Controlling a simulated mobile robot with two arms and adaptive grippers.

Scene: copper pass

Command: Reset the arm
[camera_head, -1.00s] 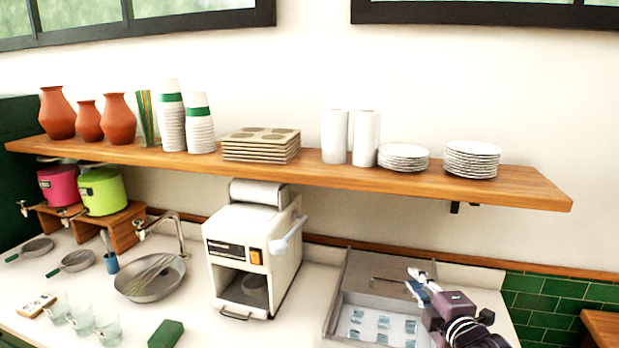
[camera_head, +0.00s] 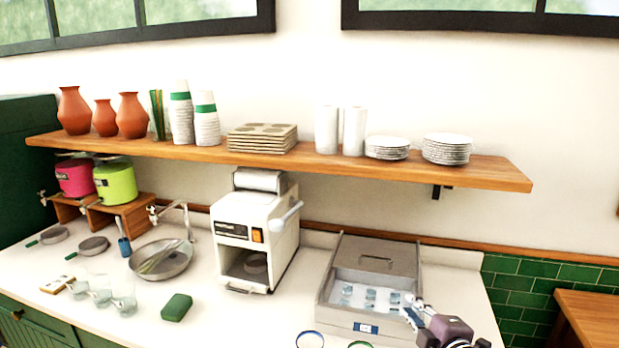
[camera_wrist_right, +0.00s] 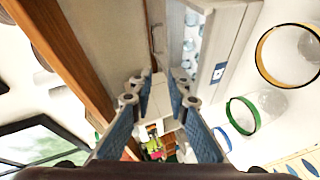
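My right gripper (camera_head: 412,312) is at the lower right of the head view, over the front right corner of a grey box with a lid (camera_head: 352,322). In the right wrist view my right gripper (camera_wrist_right: 160,88) shows two blue-padded fingers with a gap between them and nothing held. The box also shows in the wrist view (camera_wrist_right: 228,42), just beyond the fingers. Its compartment holds several small pale blue pieces (camera_head: 370,299). My left gripper is not in view.
A white machine (camera_head: 240,236) stands left of the box. A green block (camera_head: 176,307), a pan (camera_head: 165,262) and glasses (camera_head: 124,304) are on the counter. A wooden shelf (camera_head: 300,166) overhangs the back.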

